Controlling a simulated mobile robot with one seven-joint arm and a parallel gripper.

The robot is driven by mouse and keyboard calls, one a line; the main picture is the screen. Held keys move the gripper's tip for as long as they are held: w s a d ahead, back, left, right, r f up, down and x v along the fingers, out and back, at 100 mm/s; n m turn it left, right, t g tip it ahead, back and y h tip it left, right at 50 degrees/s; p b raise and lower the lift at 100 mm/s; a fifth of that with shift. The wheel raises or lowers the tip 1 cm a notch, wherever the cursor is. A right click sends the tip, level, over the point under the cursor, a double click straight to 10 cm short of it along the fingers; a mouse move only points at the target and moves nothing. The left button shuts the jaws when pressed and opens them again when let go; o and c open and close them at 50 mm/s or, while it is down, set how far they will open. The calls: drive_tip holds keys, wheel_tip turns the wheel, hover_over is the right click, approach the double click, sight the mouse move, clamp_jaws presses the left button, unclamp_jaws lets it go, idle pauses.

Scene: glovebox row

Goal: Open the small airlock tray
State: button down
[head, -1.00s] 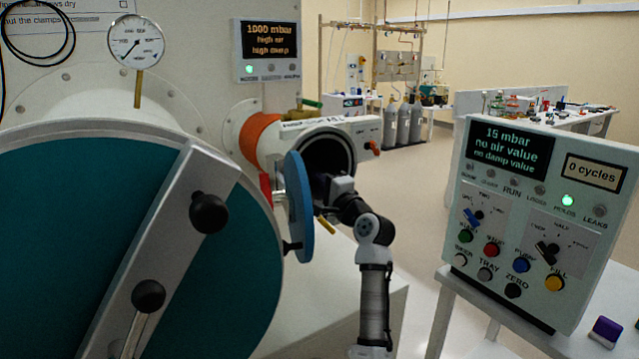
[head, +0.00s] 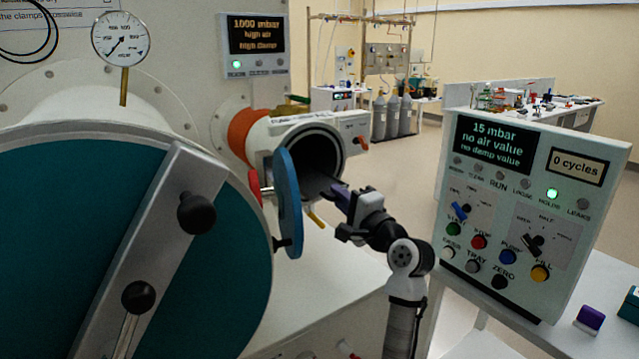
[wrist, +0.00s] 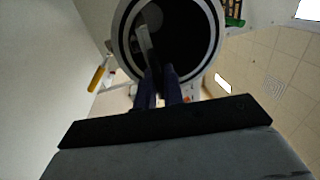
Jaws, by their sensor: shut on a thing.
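The small airlock (head: 325,145) is a round white port with a dark bore, and its blue disc door (head: 288,203) is swung open to the left. The tray (head: 318,184) is a dark flat piece that shows inside the mouth of the bore. In the wrist view the tray (wrist: 148,50) is a narrow grey strip running into the dark bore. My gripper (head: 338,194) is at the mouth of the airlock, shut on the tray's near end. In the wrist view its dark fingers (wrist: 158,72) are close together at that end. The exact grip point is hard to see.
A large teal door (head: 60,250) with a clamp bar fills the left. A control panel (head: 520,210) stands at right. A yellow handle (head: 316,218) hangs below the airlock mouth. Open floor (head: 400,180) lies between airlock and panel.

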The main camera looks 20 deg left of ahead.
drive_tip(key=r+v, duration=0.2)
drive_tip(key=v, duration=1.1)
drive_tip(key=shift+s+d+p, duration=0.25)
drive_tip(key=shift+d+p, duration=0.05)
drive_tip(key=shift+p, duration=0.1)
drive_tip(key=c, duration=1.6)
unclamp_jaws()
drive_tip(key=b+v, duration=0.3)
drive_tip(key=v, duration=1)
drive_tip(key=shift+s+d+b, duration=0.25)
drive_tip(key=shift+d+b, duration=0.05)
drive_tip(key=shift+d, duration=0.1)
